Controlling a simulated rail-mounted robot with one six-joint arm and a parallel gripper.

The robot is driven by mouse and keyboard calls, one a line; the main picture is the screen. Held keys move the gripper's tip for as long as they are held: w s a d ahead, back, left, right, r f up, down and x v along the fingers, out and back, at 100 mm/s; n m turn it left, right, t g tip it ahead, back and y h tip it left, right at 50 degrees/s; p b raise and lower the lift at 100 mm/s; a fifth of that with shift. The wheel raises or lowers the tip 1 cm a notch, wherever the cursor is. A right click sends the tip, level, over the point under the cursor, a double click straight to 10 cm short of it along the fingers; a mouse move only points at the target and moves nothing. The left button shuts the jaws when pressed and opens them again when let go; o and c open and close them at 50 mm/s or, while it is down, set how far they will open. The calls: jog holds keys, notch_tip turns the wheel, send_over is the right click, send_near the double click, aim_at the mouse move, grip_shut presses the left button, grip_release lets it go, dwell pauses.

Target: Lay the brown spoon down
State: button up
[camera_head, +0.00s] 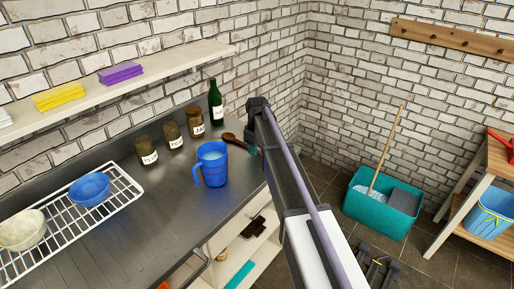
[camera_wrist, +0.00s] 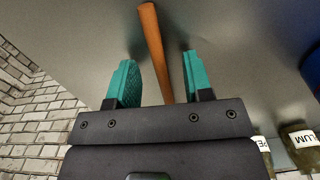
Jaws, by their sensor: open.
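The brown spoon (camera_head: 230,138) is at the right end of the metal counter (camera_head: 130,235), beside the dark green bottle, and looks to lie on the counter. In the wrist view its brown handle (camera_wrist: 152,40) runs between the two teal finger pads of my gripper (camera_wrist: 157,62). The pads stand apart, with a gap on each side of the handle. In the head view my gripper (camera_head: 253,149) is at the handle end of the spoon, partly hidden by my arm.
A blue mug (camera_head: 212,165) stands in front of the spoon. The green bottle (camera_head: 215,105) and several labelled jars (camera_head: 195,122) stand along the wall. A wire rack (camera_head: 62,220) holds bowls at the left. A shelf (camera_head: 120,80) hangs above. The counter's middle is clear.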

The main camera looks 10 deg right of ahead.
notch_tip(320, 180, up, 11)
jog(key=p, duration=1.1)
jog(key=s+a+m, duration=0.2)
jog(key=s+m, duration=0.1)
jog(key=s, duration=1.3)
jog(key=s+a+m, duration=0.2)
jog(key=s+m, duration=0.2)
jog(key=s, duration=1.2)
jog(key=shift+f, duration=0.15)
jog(key=shift+s, duration=0.15)
